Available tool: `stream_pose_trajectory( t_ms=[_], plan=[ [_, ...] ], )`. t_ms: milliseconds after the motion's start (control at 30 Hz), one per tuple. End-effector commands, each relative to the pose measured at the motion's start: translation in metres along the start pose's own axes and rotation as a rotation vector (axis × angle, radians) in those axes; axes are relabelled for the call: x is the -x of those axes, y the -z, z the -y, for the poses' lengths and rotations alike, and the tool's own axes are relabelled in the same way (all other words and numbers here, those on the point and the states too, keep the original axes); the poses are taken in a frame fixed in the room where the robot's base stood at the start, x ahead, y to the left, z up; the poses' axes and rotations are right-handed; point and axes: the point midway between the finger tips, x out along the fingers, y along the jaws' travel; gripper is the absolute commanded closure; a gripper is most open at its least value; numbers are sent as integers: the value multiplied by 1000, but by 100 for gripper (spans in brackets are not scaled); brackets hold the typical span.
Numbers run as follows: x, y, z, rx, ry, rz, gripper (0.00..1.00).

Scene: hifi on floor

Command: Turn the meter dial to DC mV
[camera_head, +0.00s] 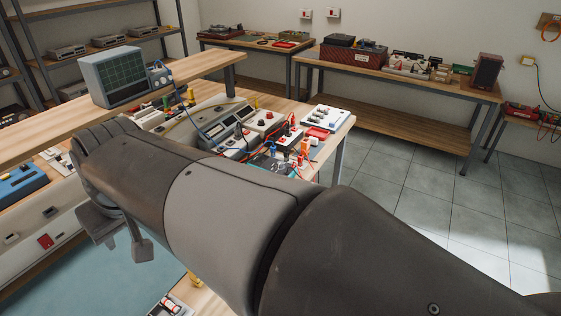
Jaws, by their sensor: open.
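My gripper (125,246) hangs at the left end of my arm, its two fingers apart with nothing seen between them. It is above the near bench, over a blue-green mat (95,275). A grey bench instrument (216,128) with a dark display stands behind my arm at centre; I cannot tell whether it is the meter. No dial with readable markings shows, and DC mV cannot be read anywhere. My arm hides much of the bench between the gripper and the instruments.
An oscilloscope (115,76) stands on a raised shelf (60,128). A blue device (22,182) is at far left. Cables and small boxes crowd the bench near a white panel (325,120). A small item (170,305) shows at the bottom edge. Tiled floor (400,190) is open at right.

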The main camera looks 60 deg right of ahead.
Motion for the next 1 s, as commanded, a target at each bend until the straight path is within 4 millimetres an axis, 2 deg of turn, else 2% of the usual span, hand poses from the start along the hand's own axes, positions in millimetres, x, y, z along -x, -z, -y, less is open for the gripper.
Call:
stream_pose_trajectory(
  t_ms=[33, 200, 367, 500, 733, 867, 1000],
  plan=[
    [-1, 17, -13, -28, -6, 16, 54],
    [-5, 65, -58, -98, -20, 59, 54],
    [-13, 103, -111, -164, -35, 96, 54],
    [-24, 129, -163, -219, -50, 128, 54],
    [-48, 154, -258, -302, -76, 181, 54],
    [-65, 158, -316, -346, -90, 212, 54],
    [-83, 152, -378, -385, -106, 248, 54]
  ],
)
